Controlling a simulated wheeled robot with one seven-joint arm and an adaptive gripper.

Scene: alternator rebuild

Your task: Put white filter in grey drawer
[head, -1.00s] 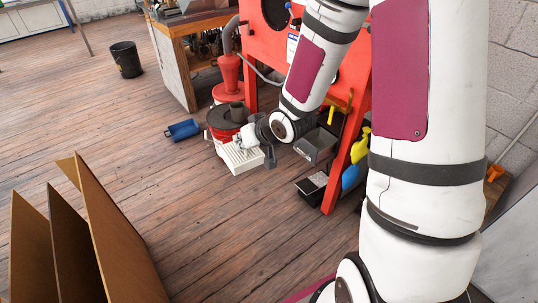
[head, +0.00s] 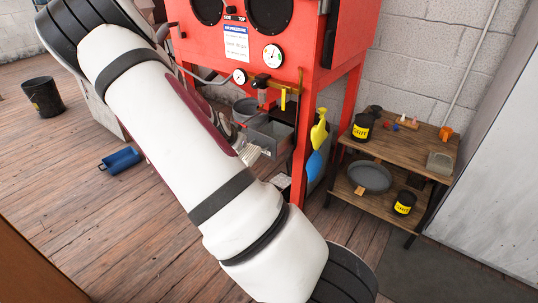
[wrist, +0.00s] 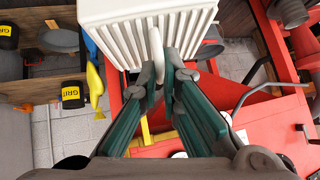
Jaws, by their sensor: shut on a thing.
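The white filter (wrist: 118,28) is a ribbed block with a loop handle, at the top of the wrist view. My gripper (wrist: 166,78) is shut on that handle. In the head view only a small part of the filter (head: 250,156) shows past my arm, close to the grey drawer's front. The grey drawer (head: 276,136) is an open-topped box under the red blasting cabinet, pulled out. My arm hides my gripper in the head view. I cannot tell whether the filter touches the drawer, and I cannot make out the drawer in the wrist view.
The red cabinet (head: 298,78) stands over the drawer, its leg just right of it. A yellow bottle (head: 319,131) hangs beside that leg. A wooden shelf (head: 398,150) with grit cans stands right. A blue scoop (head: 121,160) lies on open floor at left.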

